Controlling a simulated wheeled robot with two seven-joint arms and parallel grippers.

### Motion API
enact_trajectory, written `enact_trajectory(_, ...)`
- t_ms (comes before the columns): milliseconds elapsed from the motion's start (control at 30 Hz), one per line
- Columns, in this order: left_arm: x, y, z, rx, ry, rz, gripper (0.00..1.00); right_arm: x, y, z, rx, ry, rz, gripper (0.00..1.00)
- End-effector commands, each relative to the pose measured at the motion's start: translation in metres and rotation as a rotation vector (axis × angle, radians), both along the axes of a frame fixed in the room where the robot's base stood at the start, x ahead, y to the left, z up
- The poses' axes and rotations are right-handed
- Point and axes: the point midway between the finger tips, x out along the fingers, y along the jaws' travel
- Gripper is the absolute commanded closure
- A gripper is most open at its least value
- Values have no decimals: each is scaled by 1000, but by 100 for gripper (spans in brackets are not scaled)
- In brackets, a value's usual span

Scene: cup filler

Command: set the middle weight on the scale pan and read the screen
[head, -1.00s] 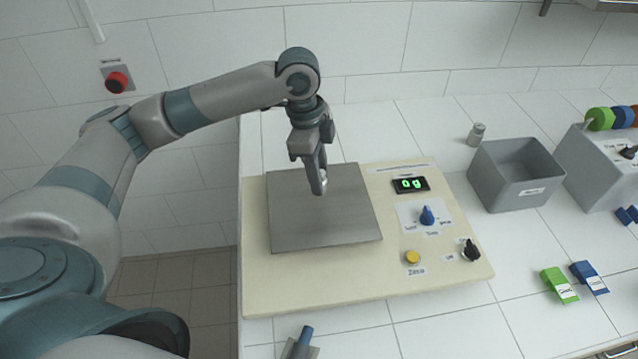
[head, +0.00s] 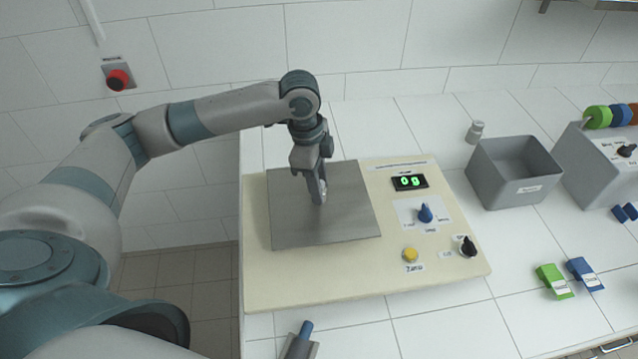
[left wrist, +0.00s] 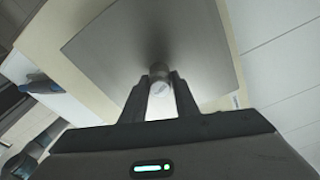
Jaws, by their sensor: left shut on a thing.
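My left gripper (head: 318,196) is low over the middle of the grey scale pan (head: 290,228). It is shut on a small metal weight, mostly hidden by the fingers in the head view. In the left wrist view the weight (left wrist: 160,88) shows between the fingertips, with the pan (left wrist: 110,45) close beneath. I cannot tell whether the weight touches the pan. The screen (head: 409,182) shows a green "0 g". Another small metal weight (head: 475,132) stands on the counter at the back right. My right gripper is not in view.
The cream scale panel carries a blue knob (head: 425,213), a yellow button (head: 410,255) and a black knob (head: 467,246). A grey bin (head: 513,172) stands to the right. Green (head: 555,281) and blue (head: 585,274) blocks lie at the front right.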

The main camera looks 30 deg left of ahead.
Motion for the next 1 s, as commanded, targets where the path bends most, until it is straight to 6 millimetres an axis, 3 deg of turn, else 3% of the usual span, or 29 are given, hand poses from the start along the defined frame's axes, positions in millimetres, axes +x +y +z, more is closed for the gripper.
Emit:
enact_trajectory(67,0,0,-1,0,0,0,100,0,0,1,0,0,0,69)
enact_trajectory(100,0,0,-2,0,1,0,68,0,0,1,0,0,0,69)
enact_trajectory(167,0,0,-1,0,0,0,54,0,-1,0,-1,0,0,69)
enact_trajectory(667,1,1,6,0,-2,0,54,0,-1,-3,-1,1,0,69)
enact_trajectory(1000,-1,7,53,-2,-5,0,54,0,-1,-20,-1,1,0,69)
